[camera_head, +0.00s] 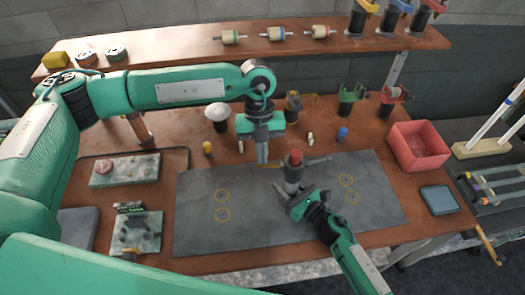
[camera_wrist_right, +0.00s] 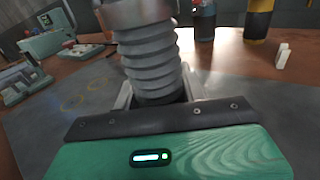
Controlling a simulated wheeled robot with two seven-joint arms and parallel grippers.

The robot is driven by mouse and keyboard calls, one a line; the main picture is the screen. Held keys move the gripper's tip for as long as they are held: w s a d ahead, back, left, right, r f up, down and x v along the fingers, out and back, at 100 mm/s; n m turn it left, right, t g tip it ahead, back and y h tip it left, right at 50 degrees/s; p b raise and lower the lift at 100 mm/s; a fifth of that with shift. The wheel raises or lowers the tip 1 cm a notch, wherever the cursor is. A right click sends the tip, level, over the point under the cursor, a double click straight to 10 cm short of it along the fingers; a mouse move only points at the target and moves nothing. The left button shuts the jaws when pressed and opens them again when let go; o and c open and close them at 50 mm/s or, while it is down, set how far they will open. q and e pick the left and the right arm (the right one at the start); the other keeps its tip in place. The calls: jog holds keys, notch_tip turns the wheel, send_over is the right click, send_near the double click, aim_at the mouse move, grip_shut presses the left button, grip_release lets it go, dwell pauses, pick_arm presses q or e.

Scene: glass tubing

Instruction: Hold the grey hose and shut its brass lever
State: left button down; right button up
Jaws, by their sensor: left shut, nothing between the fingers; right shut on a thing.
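The grey hose (camera_head: 292,176) stands upright on the dark mat, with a red part (camera_head: 295,157) at its top. In the right wrist view its ribbed side (camera_wrist_right: 150,62) rises between my right gripper's fingers. My right gripper (camera_head: 293,197) is shut on the hose low down. A small brass-coloured piece, seemingly the brass lever (camera_head: 269,166), sticks out to the left near the hose top. My left gripper (camera_head: 262,161) is shut and empty, pointing down, with its tips right by that piece. I cannot tell whether they touch.
The dark mat (camera_head: 240,238) has yellow rings on it and is mostly clear. A red bin (camera_head: 418,147) and a blue-grey tray (camera_head: 439,200) are at the right. Small bottles and holders stand behind the mat. A raised shelf (camera_head: 270,47) runs along the back.

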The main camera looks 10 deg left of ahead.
pick_arm(q)
jog(key=shift+a+f, duration=0.1)
jog(key=shift+f, duration=0.05)
notch_tip(320, 180, down, 9)
jog(key=m+t+h, duration=0.2)
jog(key=t+h, duration=0.1)
jog(key=h, duration=1.2)
jog(key=shift+a+m, duration=0.2)
jog(key=shift+m, duration=0.2)
jog(key=shift+s, duration=0.1)
jog(key=a+r, duration=0.3)
jog(key=a, duration=1)
jog(key=shift+s+a, duration=0.3)
jog(key=shift+s, duration=0.15)
jog(key=c, duration=2.1)
grip_release()
